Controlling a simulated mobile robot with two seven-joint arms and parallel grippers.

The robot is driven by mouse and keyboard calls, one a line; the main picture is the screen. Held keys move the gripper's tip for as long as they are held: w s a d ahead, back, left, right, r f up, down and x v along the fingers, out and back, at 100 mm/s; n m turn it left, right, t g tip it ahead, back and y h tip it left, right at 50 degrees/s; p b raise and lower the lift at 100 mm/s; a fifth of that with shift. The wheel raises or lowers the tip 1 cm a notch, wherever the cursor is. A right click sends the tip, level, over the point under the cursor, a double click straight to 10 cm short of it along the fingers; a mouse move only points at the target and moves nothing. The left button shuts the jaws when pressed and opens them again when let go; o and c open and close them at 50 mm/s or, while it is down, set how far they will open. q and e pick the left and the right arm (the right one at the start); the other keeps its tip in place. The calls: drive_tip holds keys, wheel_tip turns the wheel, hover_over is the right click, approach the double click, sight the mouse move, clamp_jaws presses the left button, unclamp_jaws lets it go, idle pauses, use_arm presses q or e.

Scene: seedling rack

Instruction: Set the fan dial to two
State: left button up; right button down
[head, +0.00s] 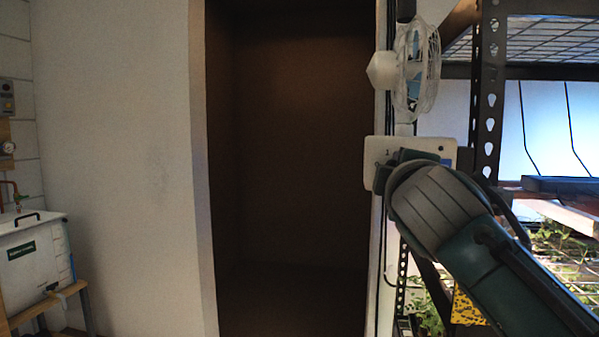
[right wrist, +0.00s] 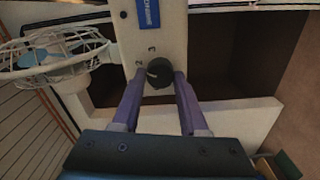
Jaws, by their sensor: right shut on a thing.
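In the right wrist view, the dark round fan dial (right wrist: 159,73) sits on a pale control plate (right wrist: 172,30). The digits 2 and 3 show beside the dial; its pale pointer mark is small and seems to face the 2 side, but I cannot tell exactly. My right gripper (right wrist: 160,78) is shut on the dial, one purple finger on each side. The caged fan (head: 416,70) is above the plate. My left gripper is out of view.
The black rack post (head: 487,90) and shelves with seedlings (head: 565,245) stand close to my right arm. A dark doorway (head: 290,150) opens to the left of the plate. A white box (head: 35,255) stands on a wooden stand at far left.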

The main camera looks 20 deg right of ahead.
drive_tip(key=shift+c, duration=2.2)
unclamp_jaws()
drive_tip(key=v, duration=1)
drive_tip(key=shift+b, duration=0.45)
